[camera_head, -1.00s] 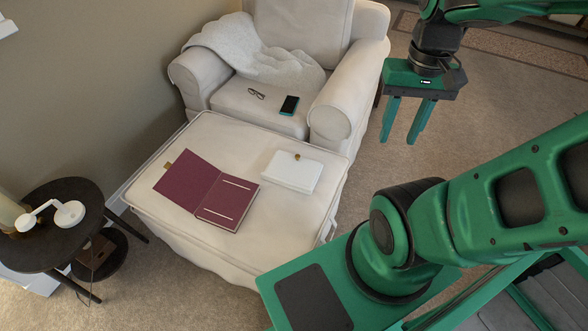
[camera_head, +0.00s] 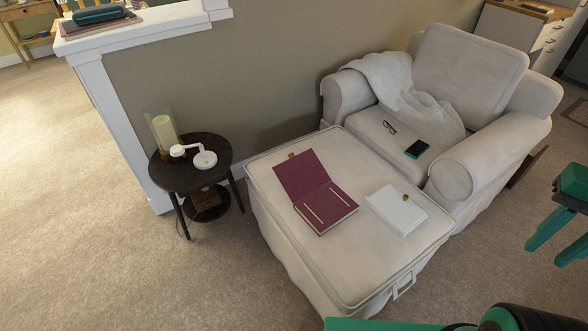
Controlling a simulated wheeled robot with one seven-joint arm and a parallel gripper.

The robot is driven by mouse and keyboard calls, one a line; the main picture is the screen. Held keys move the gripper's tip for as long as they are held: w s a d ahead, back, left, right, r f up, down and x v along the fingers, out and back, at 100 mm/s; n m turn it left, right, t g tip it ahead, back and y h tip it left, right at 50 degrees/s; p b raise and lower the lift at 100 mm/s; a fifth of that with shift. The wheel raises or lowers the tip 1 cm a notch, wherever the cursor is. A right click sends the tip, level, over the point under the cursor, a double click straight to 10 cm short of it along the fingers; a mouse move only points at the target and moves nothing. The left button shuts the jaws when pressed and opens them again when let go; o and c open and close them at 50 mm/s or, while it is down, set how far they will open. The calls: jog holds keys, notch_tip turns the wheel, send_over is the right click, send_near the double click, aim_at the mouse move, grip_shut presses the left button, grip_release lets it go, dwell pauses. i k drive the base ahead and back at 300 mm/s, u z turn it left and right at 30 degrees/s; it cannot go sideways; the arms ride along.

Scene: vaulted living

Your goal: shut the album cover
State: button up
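The album (camera_head: 325,208) lies open on the cream ottoman (camera_head: 290,250). Its maroon cover (camera_head: 301,173) is folded back to the upper left, with a small gold-coloured tab at its far edge. The block of the album shows a maroon page with two pale strips. My green gripper (camera_head: 560,240) is at the right edge of the view, partly cut off, well away from the album. Its two fingers are spread apart and hold nothing visible.
A white closed book or box (camera_head: 396,209) with a gold clasp lies right of the album. Behind stands an armchair (camera_head: 470,65) with a throw, glasses and a phone (camera_head: 417,149). A round dark side table (camera_head: 172,177) with a lamp and candle stands left. Carpet is open at front left.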

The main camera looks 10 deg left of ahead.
aim_at(303, 174)
jog(key=k, duration=0.65)
jog(key=u, duration=1.75)
jog(key=i, duration=2.7)
jog(key=z, duration=2.25)
